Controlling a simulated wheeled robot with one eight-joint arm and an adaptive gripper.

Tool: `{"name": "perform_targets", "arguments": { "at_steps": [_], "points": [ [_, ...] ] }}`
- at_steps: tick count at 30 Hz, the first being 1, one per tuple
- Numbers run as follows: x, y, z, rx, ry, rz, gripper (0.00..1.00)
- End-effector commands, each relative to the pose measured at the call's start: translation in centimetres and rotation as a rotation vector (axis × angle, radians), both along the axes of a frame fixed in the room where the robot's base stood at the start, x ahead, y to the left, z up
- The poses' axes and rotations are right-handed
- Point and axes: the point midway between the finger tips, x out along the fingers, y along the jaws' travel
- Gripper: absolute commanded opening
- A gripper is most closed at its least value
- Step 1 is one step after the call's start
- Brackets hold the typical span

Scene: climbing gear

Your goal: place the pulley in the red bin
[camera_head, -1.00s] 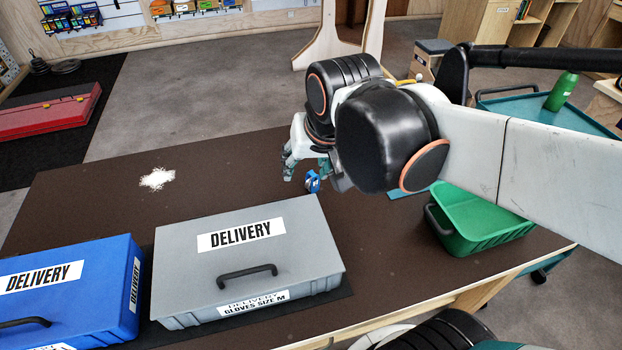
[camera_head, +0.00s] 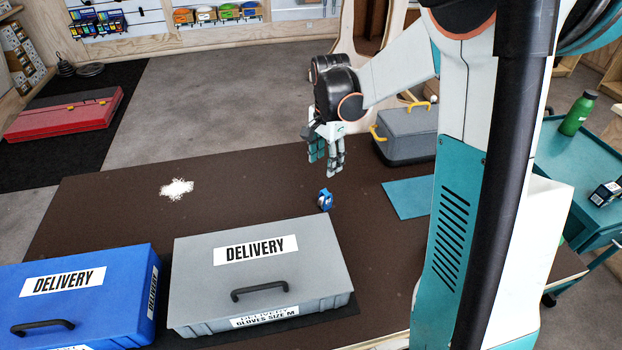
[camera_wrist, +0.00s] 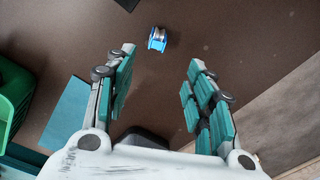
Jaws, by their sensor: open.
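The small blue pulley (camera_head: 325,200) with a metal wheel rests on the dark brown table top, just behind the grey delivery box. In the wrist view the pulley (camera_wrist: 158,38) lies beyond my fingertips, near the line between them. My gripper (camera_head: 325,168) is above the table, just behind the pulley in the head view, and points down. Its fingers are spread and empty in the wrist view (camera_wrist: 161,60). No open red bin is clearly in view; a flat red case (camera_head: 62,115) lies on a black floor mat at the far left.
A grey delivery box (camera_head: 265,270) and a blue one (camera_head: 80,295) stand at the table's front. A grey toolbox (camera_head: 405,135) and teal sheet (camera_head: 407,198) are right of my gripper. A green bin (camera_wrist: 10,95) shows in the wrist view. The table's left side is clear except a white patch.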

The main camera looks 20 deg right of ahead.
Motion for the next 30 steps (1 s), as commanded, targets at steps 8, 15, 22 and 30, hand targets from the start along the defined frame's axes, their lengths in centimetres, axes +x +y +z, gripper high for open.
{"name": "perform_targets", "arguments": {
  "at_steps": [8, 15, 22, 30],
  "points": [
    [0.9, -0.9, -2.2, 0.009, 0.037, -0.084, 0.49],
    [0.9, -0.9, -6.5, 0.009, 0.036, -0.083, 0.49],
    [0.8, -0.9, -9.7, 0.009, 0.036, -0.082, 0.49],
    [0.7, -0.8, -11.1, 0.009, 0.036, -0.082, 0.49]
  ]
}}
